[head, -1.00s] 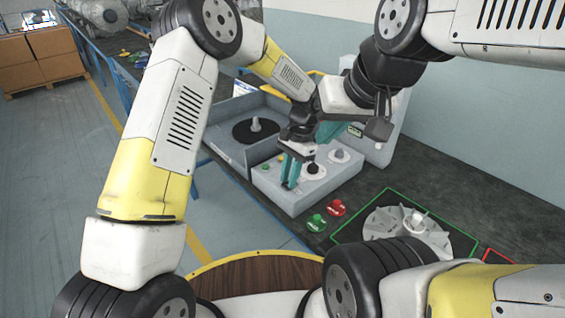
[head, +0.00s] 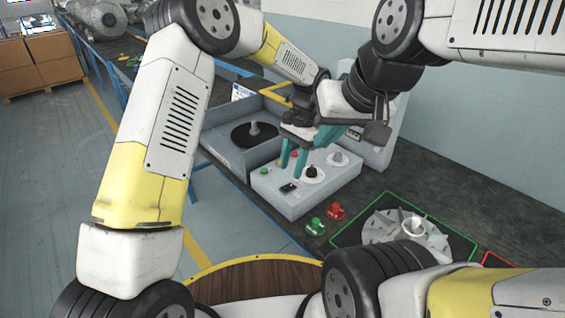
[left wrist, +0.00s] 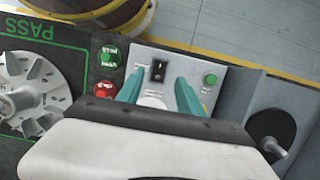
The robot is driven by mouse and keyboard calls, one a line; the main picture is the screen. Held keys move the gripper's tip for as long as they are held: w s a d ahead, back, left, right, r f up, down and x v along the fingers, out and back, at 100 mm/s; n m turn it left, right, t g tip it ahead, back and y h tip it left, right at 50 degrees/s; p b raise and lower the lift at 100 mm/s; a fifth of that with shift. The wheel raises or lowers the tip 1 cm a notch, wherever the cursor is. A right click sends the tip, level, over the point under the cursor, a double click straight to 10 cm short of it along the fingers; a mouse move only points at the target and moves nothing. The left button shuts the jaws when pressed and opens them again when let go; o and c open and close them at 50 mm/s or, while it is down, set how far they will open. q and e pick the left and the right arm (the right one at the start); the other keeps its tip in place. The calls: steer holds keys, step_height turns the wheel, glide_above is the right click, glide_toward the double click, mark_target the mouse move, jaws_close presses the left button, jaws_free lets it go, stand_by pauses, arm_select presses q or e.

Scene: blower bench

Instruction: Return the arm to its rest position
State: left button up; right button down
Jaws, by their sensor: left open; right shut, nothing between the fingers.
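My left gripper (head: 292,172) is open and empty above the grey control box (head: 325,187), its teal fingers pointing down. In the left wrist view the gripper (left wrist: 157,86) has its fingers apart over the panel, on either side of a pale round part. The black rocker switch (head: 288,188) shows clear of the fingers; it also shows in the left wrist view (left wrist: 159,70). A green button (left wrist: 210,78) lies to its right there. My right gripper (head: 330,136) is shut and empty just behind the left one, partly hidden by arm links.
A dark disc with a spindle (head: 255,134) sits in a grey bay left of the box. Green (head: 315,226) and red (head: 336,211) parts lie on the bench. A finned impeller wheel (head: 385,228) lies in the green outline. A wall stands behind.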

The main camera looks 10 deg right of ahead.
arm_select(q)
steer(key=shift+v, duration=1.2)
steer(key=s+a+r+n+t+h, duration=0.1)
steer(key=s+a+r+n, duration=0.15)
steer(key=a+r, duration=0.55)
steer(key=s+a+r+n+t+h, duration=0.2)
steer(key=s+a+r, duration=0.1)
steer(key=a+r, duration=0.45)
steer(key=s+a+r+n+t+h, duration=0.1)
steer(key=s+a+n+t, duration=0.1)
steer(key=s+a, duration=0.3)
steer(key=s+a+r+n+t, duration=0.2)
steer(key=s+a+n, duration=0.2)
steer(key=s, duration=0.6)
steer(key=shift+a+r+t+h, duration=0.3)
steer(key=shift+a+t+h, duration=0.1)
steer(key=shift+a, duration=0.65)
